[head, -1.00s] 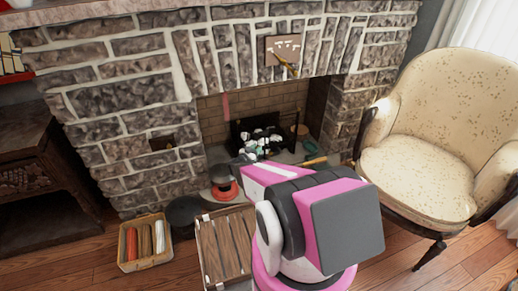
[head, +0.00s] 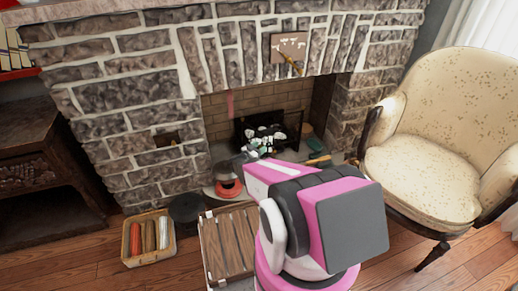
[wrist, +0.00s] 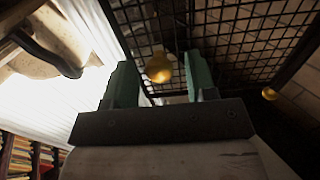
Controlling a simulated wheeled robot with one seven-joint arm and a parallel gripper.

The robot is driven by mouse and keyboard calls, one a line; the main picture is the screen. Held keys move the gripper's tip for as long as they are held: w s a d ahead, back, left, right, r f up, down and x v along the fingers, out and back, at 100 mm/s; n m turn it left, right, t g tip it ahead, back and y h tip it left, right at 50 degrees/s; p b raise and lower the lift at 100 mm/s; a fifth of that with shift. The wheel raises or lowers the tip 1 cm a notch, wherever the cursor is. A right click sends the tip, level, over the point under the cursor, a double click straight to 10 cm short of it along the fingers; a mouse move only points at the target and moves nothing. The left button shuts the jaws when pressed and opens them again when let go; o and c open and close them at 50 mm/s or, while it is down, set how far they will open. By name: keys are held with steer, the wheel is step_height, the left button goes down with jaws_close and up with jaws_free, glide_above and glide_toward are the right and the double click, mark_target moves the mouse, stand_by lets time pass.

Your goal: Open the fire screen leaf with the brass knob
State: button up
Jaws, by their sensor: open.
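In the wrist view, a round brass knob (wrist: 158,68) shows in front of a black mesh fire screen leaf (wrist: 225,32). My gripper (wrist: 160,77) is open, with one green finger on each side of the knob in the picture. I see no finger touching it, and cannot tell how deep it lies between them. A second brass knob (wrist: 269,94) shows farther right.
The stone fireplace (head: 150,88) holds a dark grate with pale pieces (head: 270,130). A cream armchair (head: 440,110) stands on the right.

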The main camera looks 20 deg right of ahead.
mark_target(263, 138)
step_height(263, 138, up, 5)
steer(key=shift+s+f, duration=0.1)
steer(key=shift+f, duration=0.1)
steer(key=s+a+r, duration=0.4)
steer(key=a+r, duration=0.2)
steer(key=a, duration=0.5)
steer(key=shift+r, duration=0.2)
steer(key=shift+w, duration=0.1)
